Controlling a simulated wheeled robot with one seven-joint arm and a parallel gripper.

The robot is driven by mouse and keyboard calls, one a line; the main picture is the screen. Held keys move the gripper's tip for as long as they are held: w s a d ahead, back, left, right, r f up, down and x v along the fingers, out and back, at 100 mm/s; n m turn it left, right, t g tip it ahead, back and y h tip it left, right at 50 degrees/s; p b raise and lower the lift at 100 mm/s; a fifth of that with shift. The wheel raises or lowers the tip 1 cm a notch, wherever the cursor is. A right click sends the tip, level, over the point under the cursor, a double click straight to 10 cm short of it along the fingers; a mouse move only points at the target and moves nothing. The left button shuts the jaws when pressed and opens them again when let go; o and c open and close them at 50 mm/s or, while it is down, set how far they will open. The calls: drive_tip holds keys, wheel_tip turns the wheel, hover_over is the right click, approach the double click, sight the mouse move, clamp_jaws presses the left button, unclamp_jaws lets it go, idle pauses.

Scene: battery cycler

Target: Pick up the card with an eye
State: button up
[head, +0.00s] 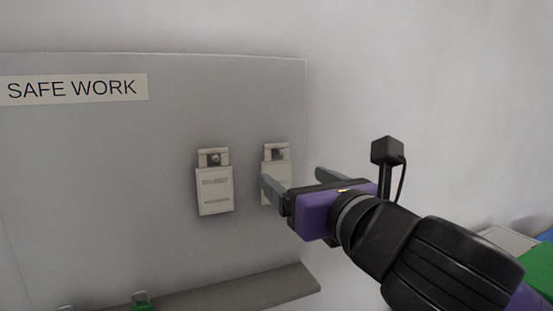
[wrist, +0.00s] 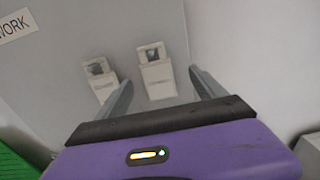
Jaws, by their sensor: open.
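The left card (head: 214,188) is fully visible in the head view and also shows in the wrist view (wrist: 101,80), beside the left finger. The right card (head: 277,165) is partly hidden by my gripper in the head view. In the wrist view the right card (wrist: 157,75) lies between my fingers. I cannot tell which picture is an eye. My gripper (wrist: 161,82) is open and empty, with its fingers pointing toward the panel.
A label reading "SAFE WORK" (head: 75,89) is on the panel's upper left. A grey ledge (head: 230,291) juts out below the cards. Green objects (head: 143,300) sit at the ledge's lower left. The wall right of the panel is bare.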

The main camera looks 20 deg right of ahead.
sight(277, 169)
drive_tip(key=shift+s+a+r+p, duration=0.1)
drive_tip(key=shift+a+p, duration=0.05)
drive_tip(key=shift+p, duration=0.35)
drive_tip(key=shift+w+a+p, duration=0.2)
drive_tip(key=shift+w+p, duration=0.85)
drive_tip(key=shift+w, duration=1.6)
drive_tip(key=shift+c, duration=0.4)
drive_tip(key=c, duration=1.3)
